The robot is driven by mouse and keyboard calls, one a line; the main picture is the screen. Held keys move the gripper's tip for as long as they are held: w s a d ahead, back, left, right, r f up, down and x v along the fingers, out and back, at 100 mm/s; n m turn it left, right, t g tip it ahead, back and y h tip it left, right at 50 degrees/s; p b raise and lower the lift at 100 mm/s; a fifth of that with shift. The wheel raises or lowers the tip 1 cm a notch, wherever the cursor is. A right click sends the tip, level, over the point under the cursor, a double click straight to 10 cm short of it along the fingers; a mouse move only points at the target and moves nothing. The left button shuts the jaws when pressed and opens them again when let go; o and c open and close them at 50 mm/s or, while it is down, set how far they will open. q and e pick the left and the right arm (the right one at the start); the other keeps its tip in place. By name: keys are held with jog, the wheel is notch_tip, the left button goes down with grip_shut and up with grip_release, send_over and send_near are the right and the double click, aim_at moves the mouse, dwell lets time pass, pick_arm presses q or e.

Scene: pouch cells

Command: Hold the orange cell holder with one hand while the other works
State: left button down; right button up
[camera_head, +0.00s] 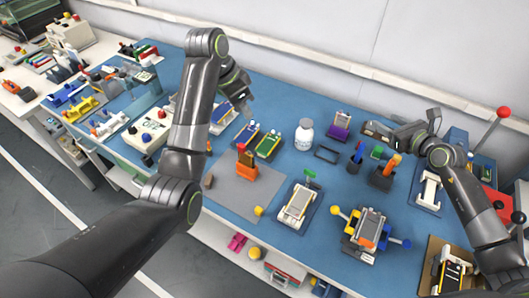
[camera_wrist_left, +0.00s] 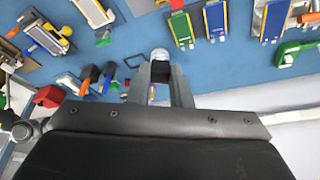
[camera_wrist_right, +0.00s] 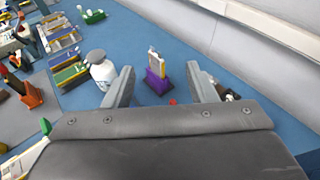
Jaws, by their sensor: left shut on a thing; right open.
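The orange cell holder (camera_head: 246,171) stands on the grey mat (camera_head: 228,191) at the middle left of the blue table, with a brown cell upright in it. My left gripper (camera_head: 246,107) is above the table behind the holder, apart from it. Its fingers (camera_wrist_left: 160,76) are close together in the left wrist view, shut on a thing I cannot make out. The white bottle (camera_wrist_left: 160,54) shows beyond their tips. My right gripper (camera_head: 372,130) is open and empty at the back right. A purple stand (camera_wrist_right: 157,82) shows beyond and between its fingers (camera_wrist_right: 160,85).
The white bottle also stands at the middle back (camera_head: 304,136). Blue and green cell trays (camera_head: 268,144) lie left of it. A white cell fixture (camera_head: 298,204) and a clamp fixture with yellow and blue knobs (camera_head: 366,233) are at the front. Dark cups (camera_head: 381,179) stand at the right.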

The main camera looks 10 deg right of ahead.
jog(key=a+f+n+g+y, duration=0.2)
jog(key=a+f, duration=0.3)
jog(key=a, duration=0.6)
jog(key=n+g+y, duration=0.4)
jog(key=n+y, duration=0.1)
send_near(246, 166)
notch_tip(246, 166, up, 5)
jog(key=w+a, duration=0.2)
jog(key=w, duration=0.1)
notch_tip(246, 166, down, 8)
jog(key=shift+s+a+r, duration=0.1)
jog(key=shift+r, duration=0.1)
jog(key=x, duration=0.5)
jog(key=shift+x, duration=1)
jog(key=c, duration=1.1)
jog(key=shift+o, duration=0.2)
